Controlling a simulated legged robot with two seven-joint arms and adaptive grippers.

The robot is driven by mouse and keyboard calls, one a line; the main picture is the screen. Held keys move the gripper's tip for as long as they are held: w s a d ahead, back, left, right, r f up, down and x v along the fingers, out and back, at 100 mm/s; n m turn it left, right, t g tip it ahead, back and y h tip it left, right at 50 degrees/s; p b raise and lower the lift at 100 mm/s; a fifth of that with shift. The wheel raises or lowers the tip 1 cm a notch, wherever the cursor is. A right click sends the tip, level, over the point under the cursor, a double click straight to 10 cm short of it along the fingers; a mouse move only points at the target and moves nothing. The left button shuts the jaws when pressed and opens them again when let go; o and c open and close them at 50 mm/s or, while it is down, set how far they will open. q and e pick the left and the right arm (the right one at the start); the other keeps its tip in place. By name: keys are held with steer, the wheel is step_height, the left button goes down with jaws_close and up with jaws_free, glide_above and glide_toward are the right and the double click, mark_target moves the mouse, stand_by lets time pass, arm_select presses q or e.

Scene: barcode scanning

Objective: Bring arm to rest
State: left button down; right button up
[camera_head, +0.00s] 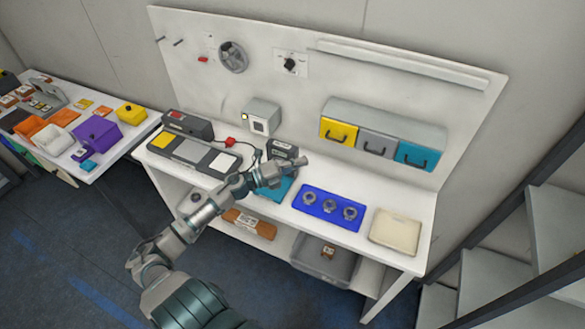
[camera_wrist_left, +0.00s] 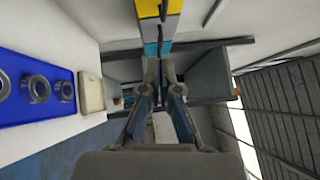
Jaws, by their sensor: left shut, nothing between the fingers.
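My left arm reaches in from the bottom of the head view. Its left gripper (camera_head: 301,161) is shut and empty, held over the workbench (camera_head: 369,217) near a black device (camera_head: 283,149) and a teal pad (camera_head: 281,190). The arm partly covers the pad. In the left wrist view the fingers of the gripper (camera_wrist_left: 162,64) point away from the camera, with nothing held between them. My right gripper is not in view.
A blue tray (camera_head: 325,214) with three metal rings and a cream tray (camera_head: 396,232) lie right of the gripper. Yellow, grey and teal drawers (camera_head: 377,145) stand behind. A grey bin (camera_head: 320,262) sits on the lower shelf; stairs (camera_head: 555,218) rise at right.

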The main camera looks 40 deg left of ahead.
arm_select(q)
steer(key=s+d+f+n+g+y, duration=0.2)
steer(key=s+f+n+y, duration=0.35)
steer(key=f+n, duration=0.4)
steer(key=s+d+f+n+g+y, duration=0.1)
steer(key=s+d+f+n+y, duration=0.1)
steer(key=s+f+n+y, duration=0.5)
steer(key=s+d+f+n+g+h, duration=0.1)
steer(key=s+d+f+n+g, duration=0.35)
steer(key=s+d, duration=0.3)
steer(key=s+d+f+n+g+h, duration=0.25)
steer(key=s+d+f+g, duration=0.35)
steer(key=s, duration=0.3)
step_height(320, 180, down, 26)
steer(key=s, duration=0.3)
steer(key=s+a+f+g+y, duration=0.1)
steer(key=s+a+f+g, duration=0.1)
steer(key=s+f, duration=1.3)
steer(key=shift+s+a+f, duration=0.2)
steer(key=shift+s+a, duration=0.1)
steer(key=shift+s, duration=0.7)
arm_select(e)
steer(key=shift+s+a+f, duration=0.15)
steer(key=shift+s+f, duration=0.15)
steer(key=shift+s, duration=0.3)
